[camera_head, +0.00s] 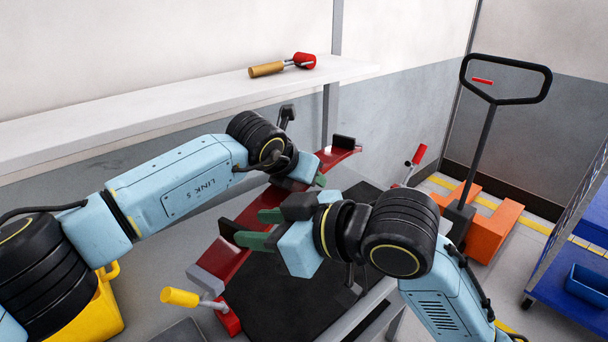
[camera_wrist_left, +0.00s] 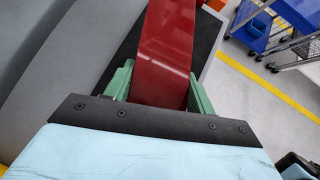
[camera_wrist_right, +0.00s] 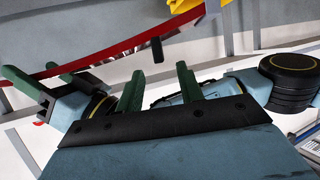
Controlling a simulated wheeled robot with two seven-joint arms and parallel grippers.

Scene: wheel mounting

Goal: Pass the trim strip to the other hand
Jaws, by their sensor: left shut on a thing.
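The trim strip (camera_head: 250,210) is a long, slightly curved red bar with a grey lower end and small dark blocks on it. It runs diagonally in the head view. My left gripper (camera_head: 312,174) is shut on its upper part; the left wrist view shows the red strip (camera_wrist_left: 167,50) between the green fingers (camera_wrist_left: 160,90). My right gripper (camera_head: 256,228) is open, its green fingers beside the lower half of the strip. In the right wrist view the strip (camera_wrist_right: 110,50) passes beyond the empty fingertips (camera_wrist_right: 158,80), apart from them.
A white shelf (camera_head: 140,110) holds a yellow-and-red tool (camera_head: 283,65). Below are a black mat (camera_head: 290,300) and a yellow-handled clamp (camera_head: 180,297). A yellow bin (camera_head: 95,312) stands at lower left. An orange pallet jack (camera_head: 490,235) and blue cart (camera_head: 575,270) stand right.

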